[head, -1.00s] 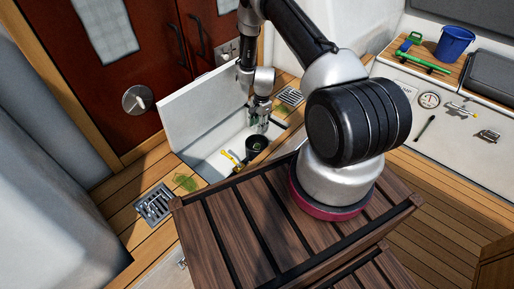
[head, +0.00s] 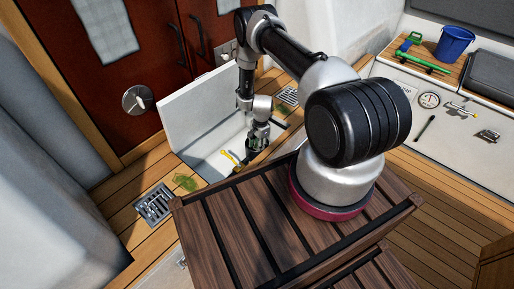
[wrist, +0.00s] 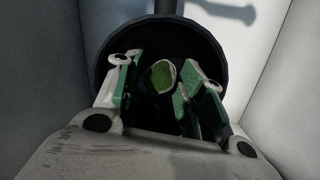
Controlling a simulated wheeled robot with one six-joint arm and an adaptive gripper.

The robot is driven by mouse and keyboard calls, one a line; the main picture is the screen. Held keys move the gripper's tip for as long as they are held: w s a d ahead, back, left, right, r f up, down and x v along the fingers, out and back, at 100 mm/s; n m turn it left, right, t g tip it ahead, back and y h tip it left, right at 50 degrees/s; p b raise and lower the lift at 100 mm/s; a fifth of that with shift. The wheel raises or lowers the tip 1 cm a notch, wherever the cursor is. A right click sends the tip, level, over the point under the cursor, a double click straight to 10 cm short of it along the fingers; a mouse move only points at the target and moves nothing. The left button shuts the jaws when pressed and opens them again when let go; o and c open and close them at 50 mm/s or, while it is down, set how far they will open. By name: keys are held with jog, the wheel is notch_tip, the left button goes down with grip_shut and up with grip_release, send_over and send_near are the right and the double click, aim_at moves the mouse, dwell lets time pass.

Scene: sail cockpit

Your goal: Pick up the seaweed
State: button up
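A flat patch of green seaweed (head: 186,182) lies on the wooden deck left of the open white locker, beside a drain grate. Another small green patch (head: 281,111) lies by the far grate. My gripper (head: 255,145) is down inside the locker, over a black round container that it mostly hides in the head view. In the wrist view my gripper (wrist: 157,82) reaches into this black container (wrist: 105,60) with its green-padded fingers apart. A green piece with a pale rim (wrist: 163,75) shows between the fingers; I cannot tell whether they touch it.
The locker's white lid (head: 205,103) stands upright at its back left. A yellow-handled tool (head: 229,156) lies in the locker. Drain grates (head: 154,204) are set in the deck. A slatted wooden table (head: 230,225) is in front. A blue bucket (head: 454,43) stands at the far right.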

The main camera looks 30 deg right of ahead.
jog(key=c, duration=0.5)
jog(key=shift+c, duration=0.2)
